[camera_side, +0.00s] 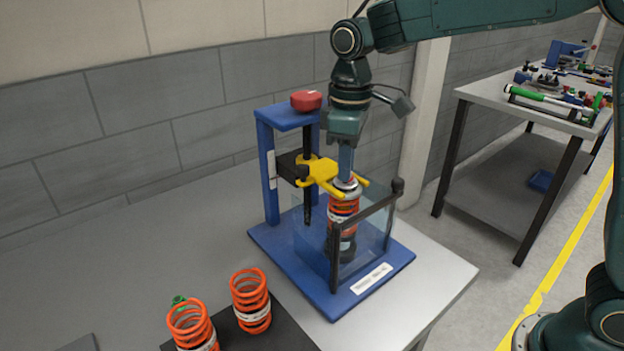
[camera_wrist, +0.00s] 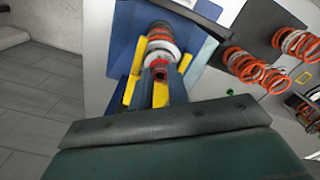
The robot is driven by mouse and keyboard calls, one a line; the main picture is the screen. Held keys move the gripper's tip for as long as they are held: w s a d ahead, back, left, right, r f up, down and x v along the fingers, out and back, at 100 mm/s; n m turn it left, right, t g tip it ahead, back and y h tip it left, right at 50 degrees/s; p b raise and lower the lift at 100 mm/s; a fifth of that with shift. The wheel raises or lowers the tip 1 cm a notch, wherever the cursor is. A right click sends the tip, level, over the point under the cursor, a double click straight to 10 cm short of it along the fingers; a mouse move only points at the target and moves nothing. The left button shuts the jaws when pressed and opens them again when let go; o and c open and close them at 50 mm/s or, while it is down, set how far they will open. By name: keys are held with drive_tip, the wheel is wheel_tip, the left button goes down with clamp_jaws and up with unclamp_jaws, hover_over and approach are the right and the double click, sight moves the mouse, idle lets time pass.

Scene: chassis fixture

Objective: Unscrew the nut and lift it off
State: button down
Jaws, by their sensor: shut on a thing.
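The strut with its orange spring (camera_side: 343,211) stands upright in the blue fixture (camera_side: 268,170), behind a clear guard. The nut is hidden between the fingers in the side view. In the wrist view, a small reddish piece with a dark hole (camera_wrist: 160,74) shows between the fingertips of my gripper (camera_wrist: 160,82), in line with the strut; I take it to be the nut.
A dark guard bar (camera_side: 365,213) stands close in front of the strut. A red knob (camera_side: 306,100) tops the fixture. Two loose orange springs (camera_side: 251,300) stand on a dark mat at the front. The table's left side is clear. A tool bench (camera_side: 535,100) stands behind right.

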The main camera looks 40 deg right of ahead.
drive_tip(key=n, duration=0.5)
drive_tip(key=shift+r, duration=0.1)
drive_tip(key=n, duration=0.5)
drive_tip(key=shift+n, duration=0.3)
drive_tip(key=shift+r+n, duration=0.1)
drive_tip(key=shift+n, duration=1.9)
drive_tip(key=shift+n, duration=1.3)
drive_tip(key=shift+n, duration=2)
